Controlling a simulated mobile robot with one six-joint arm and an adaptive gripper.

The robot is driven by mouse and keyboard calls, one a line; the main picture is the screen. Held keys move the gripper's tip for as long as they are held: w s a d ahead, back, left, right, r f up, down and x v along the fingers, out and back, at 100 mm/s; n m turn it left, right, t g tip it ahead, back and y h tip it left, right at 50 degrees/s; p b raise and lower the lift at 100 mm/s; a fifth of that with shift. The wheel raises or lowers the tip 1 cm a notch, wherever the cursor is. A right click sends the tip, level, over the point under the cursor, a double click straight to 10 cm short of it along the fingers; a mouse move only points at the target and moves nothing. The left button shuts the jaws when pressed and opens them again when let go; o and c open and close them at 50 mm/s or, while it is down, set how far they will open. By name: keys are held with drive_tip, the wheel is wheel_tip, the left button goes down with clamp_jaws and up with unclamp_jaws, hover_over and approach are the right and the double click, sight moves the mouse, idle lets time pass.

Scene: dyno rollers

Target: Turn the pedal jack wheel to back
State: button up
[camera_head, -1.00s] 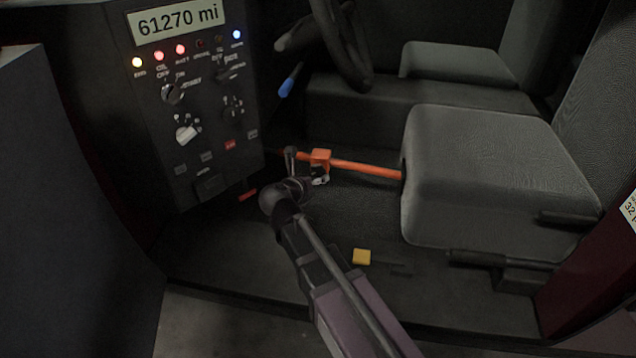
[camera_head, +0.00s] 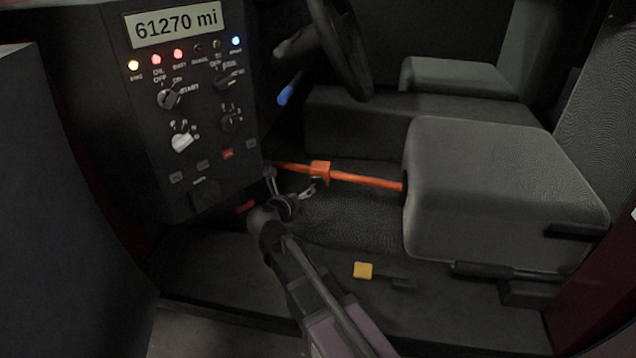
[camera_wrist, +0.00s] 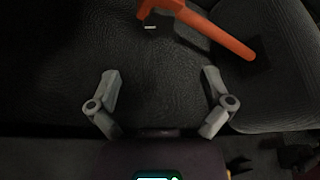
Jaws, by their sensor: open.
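The pedal jack is an orange bar (camera_head: 365,180) with an orange block (camera_head: 320,168) around it, running from the seat cushion leftward to behind the console. In the wrist view the bar (camera_wrist: 222,38) crosses the upper right, with its bracket (camera_wrist: 152,8) at the top edge. I cannot make out a separate wheel on it. My gripper (camera_head: 289,187) is just below and left of the block in the head view. In the wrist view my gripper (camera_wrist: 160,84) is open and empty, its fingers spread apart, with the jack beyond the fingertips and not between them.
The console (camera_head: 190,110) with lit lamps and knobs stands at the left. The grey seat (camera_head: 505,185) is at the right, the steering wheel (camera_head: 345,50) above. A yellow block (camera_head: 363,270) sits low near the seat, and a small red pedal (camera_head: 245,207) beside the console.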

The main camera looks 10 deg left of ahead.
sight(316, 182)
drive_tip(key=b+x, duration=0.4)
drive_tip(key=x, duration=0.9)
drive_tip(key=c, duration=1)
drive_tip(key=shift+d, duration=0.25)
drive_tip(key=shift+c, duration=0.2)
drive_tip(key=shift+a, duration=0.2)
